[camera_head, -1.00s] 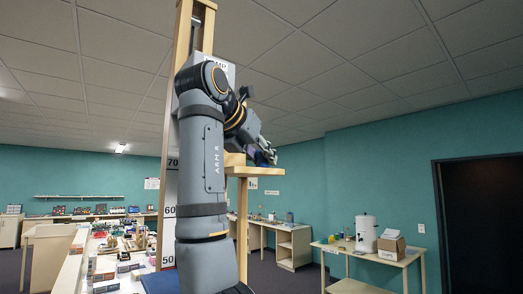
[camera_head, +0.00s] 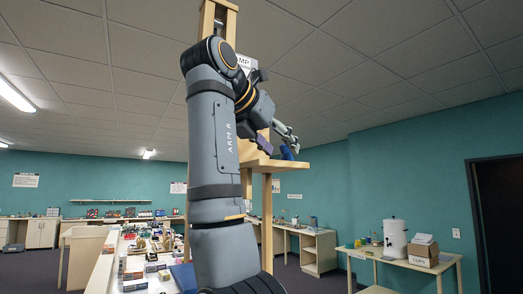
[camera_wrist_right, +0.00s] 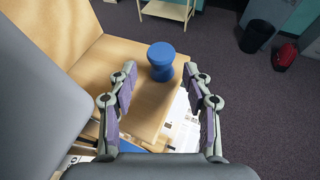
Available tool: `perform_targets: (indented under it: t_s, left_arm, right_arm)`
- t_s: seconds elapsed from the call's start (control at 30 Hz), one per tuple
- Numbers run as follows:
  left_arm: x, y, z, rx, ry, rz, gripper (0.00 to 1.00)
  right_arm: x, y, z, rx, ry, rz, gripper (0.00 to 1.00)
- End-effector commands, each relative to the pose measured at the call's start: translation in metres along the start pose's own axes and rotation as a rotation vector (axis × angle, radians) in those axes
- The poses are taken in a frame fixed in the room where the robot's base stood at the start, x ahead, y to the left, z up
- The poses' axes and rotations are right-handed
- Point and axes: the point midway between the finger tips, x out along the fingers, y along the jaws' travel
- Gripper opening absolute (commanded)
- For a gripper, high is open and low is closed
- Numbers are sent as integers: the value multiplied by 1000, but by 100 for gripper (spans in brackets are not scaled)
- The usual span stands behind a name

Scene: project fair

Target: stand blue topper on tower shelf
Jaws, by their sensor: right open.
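The blue topper (camera_wrist_right: 161,58) is a spool-shaped piece. In the right wrist view it stands upright on the light wooden tower shelf (camera_wrist_right: 88,78), near the shelf's edge. My right gripper (camera_wrist_right: 159,75) is open, its purple-padded fingers apart to either side of the topper's near end, with visible gaps and no contact seen. In the head view the right gripper (camera_head: 284,138) is at the shelf (camera_head: 290,164), and the topper (camera_head: 287,153) shows partly behind it. My right arm hides part of the tower. My left gripper is not in view.
The tower's wooden posts (camera_head: 231,22) rise beside my right arm. A cluttered white table (camera_head: 105,270) stands at lower left. A side table (camera_head: 400,258) at right holds a white urn (camera_head: 395,238) and a cardboard box (camera_head: 423,250). Open floor lies beyond the shelf edge.

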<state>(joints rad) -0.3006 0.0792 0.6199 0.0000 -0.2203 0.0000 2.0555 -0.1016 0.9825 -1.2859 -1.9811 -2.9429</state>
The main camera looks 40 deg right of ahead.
Motion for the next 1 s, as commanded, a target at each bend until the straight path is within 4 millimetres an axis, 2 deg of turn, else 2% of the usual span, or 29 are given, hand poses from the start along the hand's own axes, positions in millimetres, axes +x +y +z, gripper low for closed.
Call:
perform_targets:
  t_s: [0.03, 0.27, 0.5, 0.67, 1.0]
  left_arm:
    - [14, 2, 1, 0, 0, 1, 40]
    - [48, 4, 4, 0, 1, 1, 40]
    - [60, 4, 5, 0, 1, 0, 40]
    - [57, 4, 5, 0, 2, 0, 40]
    - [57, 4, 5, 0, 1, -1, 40]
  right_arm:
    - [-13, -1, -12, -1, -3, 4, 50]
    - [-37, -4, -22, 0, -2, -1, 50]
    - [-59, -4, -27, 0, -2, -1, 50]
    - [-76, -3, -30, -1, -2, 1, 50]
    - [-81, -3, -33, 0, 0, 0, 50]
